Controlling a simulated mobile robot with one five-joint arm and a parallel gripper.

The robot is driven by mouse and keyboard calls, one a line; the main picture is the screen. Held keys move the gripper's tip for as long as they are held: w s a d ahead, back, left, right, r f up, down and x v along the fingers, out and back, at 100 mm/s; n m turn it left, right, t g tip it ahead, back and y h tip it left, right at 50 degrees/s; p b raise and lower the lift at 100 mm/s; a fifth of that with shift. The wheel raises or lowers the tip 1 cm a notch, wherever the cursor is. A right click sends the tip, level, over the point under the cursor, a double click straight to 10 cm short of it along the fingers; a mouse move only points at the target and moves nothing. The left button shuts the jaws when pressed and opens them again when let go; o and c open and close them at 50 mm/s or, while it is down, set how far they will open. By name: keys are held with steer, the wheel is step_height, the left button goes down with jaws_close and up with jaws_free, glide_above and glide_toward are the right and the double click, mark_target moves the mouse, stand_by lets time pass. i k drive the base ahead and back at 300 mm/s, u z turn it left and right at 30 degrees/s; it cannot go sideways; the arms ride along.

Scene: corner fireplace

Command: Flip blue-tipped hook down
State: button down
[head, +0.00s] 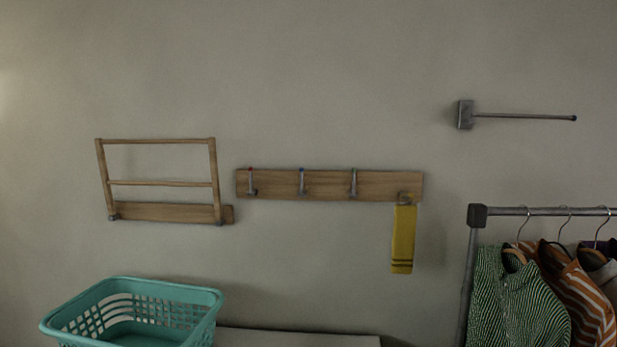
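A wooden hook rail (329,186) is mounted on the wall in the middle of the head view. The blue-tipped hook (302,183) is the second from the left and stands upright against the board, its blue tip at the top. A red-tipped hook (251,182) stands upright to its left. A grey hook (353,184) stands upright to its right; its tip colour is hard to tell. At the right end, a yellow striped cloth (403,238) hangs from another hook (405,199), which is folded out or down. My gripper is not in view.
A wooden folding rack (160,183) is on the wall at left. A teal laundry basket (205,308) stands below it, beside a pale surface (300,338). A metal wall rod (525,117) sticks out at upper right. A clothes rail (473,270) with hanging shirts stands at right.

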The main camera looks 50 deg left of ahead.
mark_target(302, 193)
steer(key=u, duration=5.4)
steer(key=i, duration=0.1)
steer(key=z, duration=2.8)
steer(key=i, duration=0.7)
steer(key=u, duration=0.05)
